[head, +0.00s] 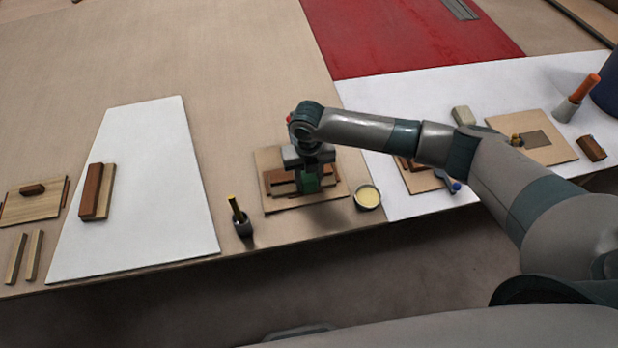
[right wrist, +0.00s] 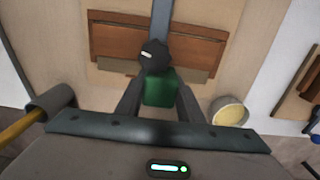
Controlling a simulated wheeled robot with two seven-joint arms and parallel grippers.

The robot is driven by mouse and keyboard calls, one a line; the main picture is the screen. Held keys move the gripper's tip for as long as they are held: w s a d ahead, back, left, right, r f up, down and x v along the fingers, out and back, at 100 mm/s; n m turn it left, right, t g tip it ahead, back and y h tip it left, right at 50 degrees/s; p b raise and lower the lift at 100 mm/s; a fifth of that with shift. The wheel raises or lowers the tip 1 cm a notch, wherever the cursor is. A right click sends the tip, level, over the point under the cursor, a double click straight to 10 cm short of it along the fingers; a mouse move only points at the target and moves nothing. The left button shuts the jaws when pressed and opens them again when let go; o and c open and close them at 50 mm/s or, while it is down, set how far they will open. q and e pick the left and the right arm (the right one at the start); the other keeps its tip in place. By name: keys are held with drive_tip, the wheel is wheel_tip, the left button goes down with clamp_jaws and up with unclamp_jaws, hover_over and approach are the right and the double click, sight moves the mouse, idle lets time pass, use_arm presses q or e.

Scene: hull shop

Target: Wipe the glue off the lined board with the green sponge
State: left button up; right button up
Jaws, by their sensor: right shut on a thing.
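My right gripper (head: 308,170) points down over a light wooden board (head: 335,196) near the table's front edge. It is shut on the green sponge (head: 310,182), which also shows between the fingers in the right wrist view (right wrist: 160,90). Red-brown and pale wood pieces (head: 280,183) lie on the board behind the sponge; in the right wrist view a long brown piece (right wrist: 115,42) spans it. I cannot tell whether the sponge touches the board. No glue is clearly visible; the gripper and sponge hide part of the surface. My left gripper is not in view.
A bowl of pale yellow stuff (head: 367,196) stands just right of the board. A white sheet (head: 140,200) farther left bears a brown block (head: 92,192). The table behind the board is clear.

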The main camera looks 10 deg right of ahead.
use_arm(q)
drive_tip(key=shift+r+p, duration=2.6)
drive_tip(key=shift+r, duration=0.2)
use_arm(e)
drive_tip(key=shift+r, duration=3.4)
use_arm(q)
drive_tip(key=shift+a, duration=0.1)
use_arm(e)
drive_tip(key=shift+w, duration=0.1)
